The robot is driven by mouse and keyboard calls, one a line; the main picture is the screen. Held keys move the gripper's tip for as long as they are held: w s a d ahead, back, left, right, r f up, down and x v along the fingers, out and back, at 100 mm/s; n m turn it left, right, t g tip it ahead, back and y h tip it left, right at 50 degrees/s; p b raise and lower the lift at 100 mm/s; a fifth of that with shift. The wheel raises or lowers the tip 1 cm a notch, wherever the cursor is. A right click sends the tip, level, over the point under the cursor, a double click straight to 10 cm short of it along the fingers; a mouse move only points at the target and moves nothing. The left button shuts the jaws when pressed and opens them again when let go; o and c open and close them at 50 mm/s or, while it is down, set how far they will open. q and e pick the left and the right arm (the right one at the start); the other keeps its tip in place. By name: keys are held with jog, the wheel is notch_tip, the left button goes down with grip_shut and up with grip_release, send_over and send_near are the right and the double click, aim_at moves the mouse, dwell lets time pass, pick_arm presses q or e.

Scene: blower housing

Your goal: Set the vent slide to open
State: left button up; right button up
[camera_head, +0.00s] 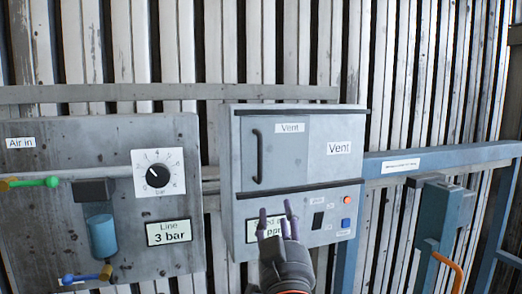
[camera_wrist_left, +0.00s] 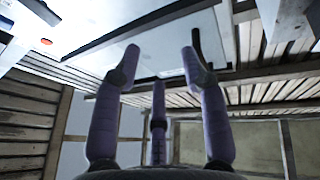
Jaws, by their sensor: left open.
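The vent slide (camera_head: 285,160) is a grey panel with a black vertical handle (camera_head: 257,157) and a "Vent" label. It sits at the left of the upper part of a grey housing, between two dark rails. My left gripper (camera_head: 276,213) is open and empty, in front of the housing below the slide and handle. In the left wrist view its purple fingers (camera_wrist_left: 157,70) are spread, with the housing face and a dark handle-like bar (camera_wrist_left: 196,43) beyond. I cannot tell any contact.
Below the slide are a partly hidden label, a dark switch (camera_head: 318,221), a blue button (camera_head: 346,223) and an orange light (camera_head: 347,199). An air panel (camera_head: 110,240) with a dial (camera_head: 158,172) stands left. A blue frame (camera_head: 430,155) with an orange-handled box (camera_head: 440,225) stands right.

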pick_arm(q)
jog(key=n+y+p, duration=0.2)
send_near(262, 148)
jog(key=p+x, duration=0.2)
jog(key=x, duration=0.8)
jog(key=shift+w, duration=0.3)
pick_arm(e)
notch_tip(262, 148, up, 5)
jog(key=shift+w+d+r, duration=0.1)
pick_arm(q)
grip_shut()
